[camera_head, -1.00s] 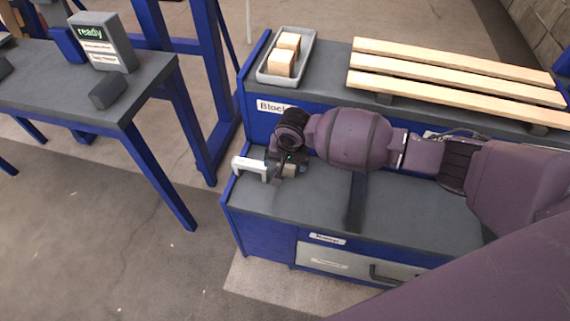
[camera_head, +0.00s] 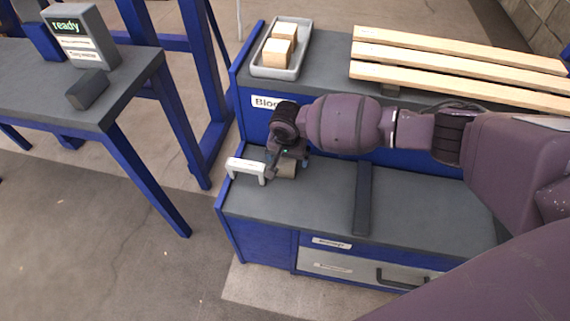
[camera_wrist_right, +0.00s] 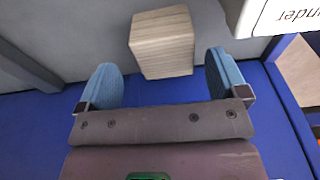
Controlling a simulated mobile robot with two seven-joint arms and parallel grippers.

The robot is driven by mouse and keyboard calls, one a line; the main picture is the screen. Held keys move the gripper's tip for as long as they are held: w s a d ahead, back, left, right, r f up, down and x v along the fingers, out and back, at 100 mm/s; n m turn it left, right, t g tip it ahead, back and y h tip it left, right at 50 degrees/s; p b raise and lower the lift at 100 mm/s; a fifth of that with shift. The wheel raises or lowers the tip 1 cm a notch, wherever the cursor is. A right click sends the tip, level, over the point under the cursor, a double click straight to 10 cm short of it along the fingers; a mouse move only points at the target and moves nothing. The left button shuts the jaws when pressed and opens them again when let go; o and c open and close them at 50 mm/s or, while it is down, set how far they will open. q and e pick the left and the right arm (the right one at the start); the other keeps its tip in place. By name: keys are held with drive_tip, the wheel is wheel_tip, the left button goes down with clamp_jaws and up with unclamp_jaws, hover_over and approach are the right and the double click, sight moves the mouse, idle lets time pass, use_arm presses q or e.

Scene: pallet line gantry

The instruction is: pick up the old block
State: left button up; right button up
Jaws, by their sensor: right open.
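The old block is a weathered grey-brown wooden block (camera_head: 287,169) on the lower grey shelf, near its left end. In the right wrist view the block (camera_wrist_right: 162,42) shows whole, just beyond the fingertips and roughly centred between them. My right gripper (camera_head: 286,160) is open over the block and partly hides it in the head view. In the right wrist view its two blue-padded fingers (camera_wrist_right: 163,80) stand wide apart with nothing between them. My left gripper is not in view.
A white labelled bracket (camera_head: 246,168) stands close left of the block. A dark bar (camera_head: 362,198) lies across the shelf to the right. A grey tray (camera_head: 275,73) with pale blocks (camera_head: 280,42) and a slatted pallet (camera_head: 450,65) occupy the upper shelf.

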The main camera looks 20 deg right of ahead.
sight(286, 160)
drive_tip(key=f, duration=0.1)
drive_tip(key=f+b, duration=0.1)
drive_tip(key=f, duration=0.2)
drive_tip(key=shift+w+f+b, duration=0.25)
drive_tip(key=shift+w+b, duration=0.05)
drive_tip(key=shift+b, duration=0.05)
drive_tip(key=shift+f, duration=0.1)
drive_tip(key=shift+w, duration=0.15)
drive_tip(key=c, duration=0.3)
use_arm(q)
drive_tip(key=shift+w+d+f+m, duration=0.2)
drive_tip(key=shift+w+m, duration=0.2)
use_arm(e)
drive_tip(key=c, duration=0.7)
drive_tip(key=shift+r, duration=0.2)
